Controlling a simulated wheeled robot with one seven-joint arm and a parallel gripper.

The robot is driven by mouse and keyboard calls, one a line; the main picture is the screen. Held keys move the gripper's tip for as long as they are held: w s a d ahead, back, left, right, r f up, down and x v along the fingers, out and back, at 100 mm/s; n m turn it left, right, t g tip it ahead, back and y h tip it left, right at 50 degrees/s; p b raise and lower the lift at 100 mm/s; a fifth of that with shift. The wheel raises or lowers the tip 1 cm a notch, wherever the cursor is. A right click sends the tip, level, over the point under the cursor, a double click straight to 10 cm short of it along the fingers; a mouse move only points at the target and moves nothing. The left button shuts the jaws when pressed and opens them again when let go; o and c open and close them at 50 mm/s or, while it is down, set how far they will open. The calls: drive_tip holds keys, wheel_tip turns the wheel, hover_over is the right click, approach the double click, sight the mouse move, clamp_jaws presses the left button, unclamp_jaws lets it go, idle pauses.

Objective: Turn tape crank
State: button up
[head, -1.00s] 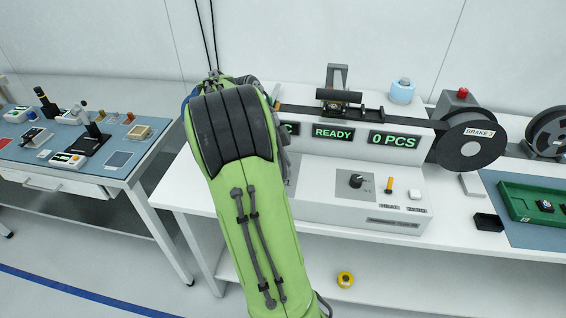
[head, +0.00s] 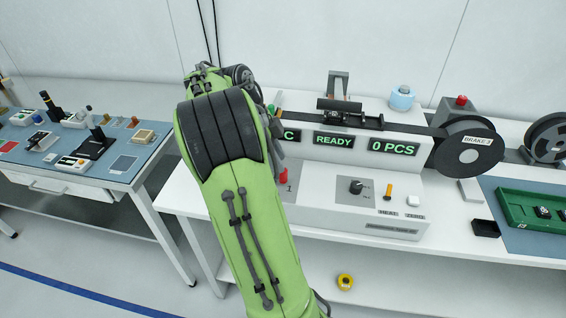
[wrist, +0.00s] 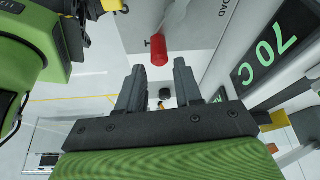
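The tape machine (head: 345,205) stands on a white bench, with READY and 0 PCS on its displays. A tape reel (head: 466,155) is at its right end. My gripper (wrist: 160,78) is open, its two dark fingers apart, with nothing held between them. A red cylindrical handle (wrist: 159,50) is just beyond the fingertips in the wrist view; a red handle (head: 283,177) also shows beside my arm in the head view. A dark round knob (wrist: 165,94) shows in the gap between the fingers, farther off. My arm hides the machine's left end and my gripper in the head view. I cannot tell which part is the crank.
A black knob (head: 356,187) and an orange lever (head: 388,192) are on the machine's front panel. A green tray (head: 530,208) and a small black box (head: 485,228) lie to the right. A second table (head: 40,170) with tools stands at the left.

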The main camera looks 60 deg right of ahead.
drive_tip(key=p+v, duration=0.5)
drive_tip(key=v, duration=0.5)
drive_tip(key=shift+r+p, duration=0.35)
drive_tip(key=shift+r, duration=0.05)
drive_tip(key=shift+w+a, duration=0.1)
drive_tip(key=shift+w, duration=0.05)
